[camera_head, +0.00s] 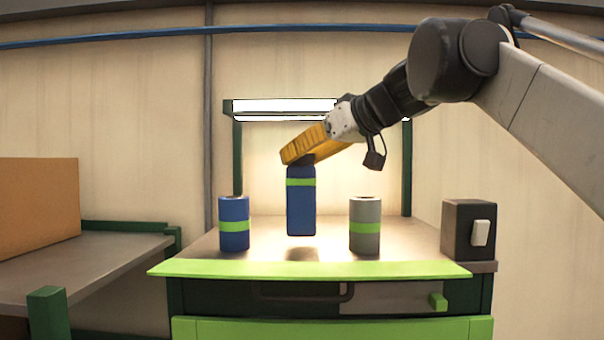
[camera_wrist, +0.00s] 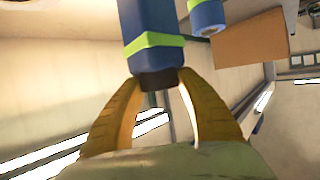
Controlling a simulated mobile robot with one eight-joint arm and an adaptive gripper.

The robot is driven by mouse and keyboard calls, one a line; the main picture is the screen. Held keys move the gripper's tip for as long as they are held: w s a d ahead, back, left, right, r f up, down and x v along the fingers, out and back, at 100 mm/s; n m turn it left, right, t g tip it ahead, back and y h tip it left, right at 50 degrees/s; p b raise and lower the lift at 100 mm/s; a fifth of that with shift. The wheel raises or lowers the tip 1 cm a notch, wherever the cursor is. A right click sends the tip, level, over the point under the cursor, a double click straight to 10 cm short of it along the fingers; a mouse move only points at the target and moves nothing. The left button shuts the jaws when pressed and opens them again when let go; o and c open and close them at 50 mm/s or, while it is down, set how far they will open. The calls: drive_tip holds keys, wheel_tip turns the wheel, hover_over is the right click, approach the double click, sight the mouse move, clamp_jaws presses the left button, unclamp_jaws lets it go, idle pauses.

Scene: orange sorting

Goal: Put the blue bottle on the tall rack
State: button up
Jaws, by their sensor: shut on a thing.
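The blue bottle (camera_head: 301,208) has a light green band near its top and a dark neck. It hangs upright above the workbench top, with a shadow below it. My gripper (camera_head: 303,160), with yellow-orange fingers, is shut on the bottle's neck from above. In the wrist view, both fingers of the gripper (camera_wrist: 158,82) close on the dark neck of the bottle (camera_wrist: 148,18). I cannot tell for sure which piece of furniture is the tall rack.
A blue can (camera_head: 234,238) and a grey can (camera_head: 365,240), both green-banded, stand either side of the bottle on the workbench (camera_head: 310,269). A dark box (camera_head: 460,235) is at its right end. A lower shelf (camera_head: 90,262) at left holds a cardboard box (camera_head: 38,205).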

drive_tip(key=shift+s+f, duration=0.15)
drive_tip(key=shift+f, duration=0.4)
drive_tip(key=shift+s+f, duration=0.15)
drive_tip(key=shift+f, duration=0.35)
drive_tip(key=shift+w+f, duration=0.15)
drive_tip(key=shift+w, duration=0.1)
drive_tip(key=o, duration=1.4)
drive_tip(key=shift+s, duration=0.1)
drive_tip(key=shift+c, duration=0.2)
drive_tip(key=b+v, duration=0.1)
drive_tip(key=v, duration=1.1)
drive_tip(key=shift+b, duration=0.4)
